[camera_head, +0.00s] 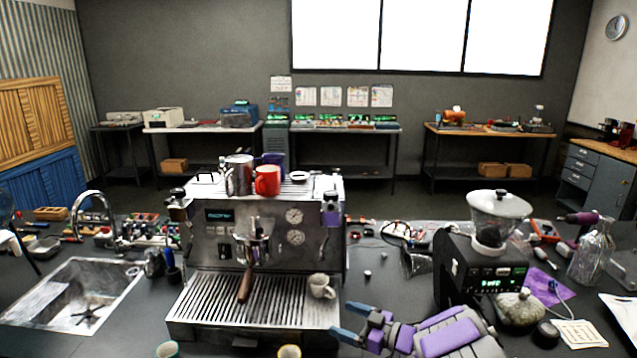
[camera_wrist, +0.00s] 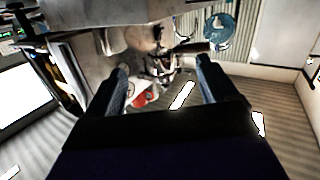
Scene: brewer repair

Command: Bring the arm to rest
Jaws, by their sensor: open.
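My gripper (camera_head: 339,320), with blue fingers on a purple and grey arm, is low at the front of the counter. Its fingers point left, just right of the espresso machine's drip tray (camera_head: 215,335). In the wrist view my gripper (camera_wrist: 162,68) has its two fingers well apart, with nothing held between them. A red and white shape shows beyond the fingers there; I cannot tell what it is. The espresso machine (camera_head: 215,245) stands upright with a wooden-handled portafilter (camera_head: 246,284) in front. A small pale cup (camera_head: 320,287) is on the drip tray near my fingers.
A silver pitcher (camera_head: 238,177) and a red mug (camera_head: 267,181) are on the machine's top. Two cup rims, one green (camera_head: 167,349) and one yellow (camera_head: 289,351), show at the bottom edge. A sink (camera_head: 75,295) is left.

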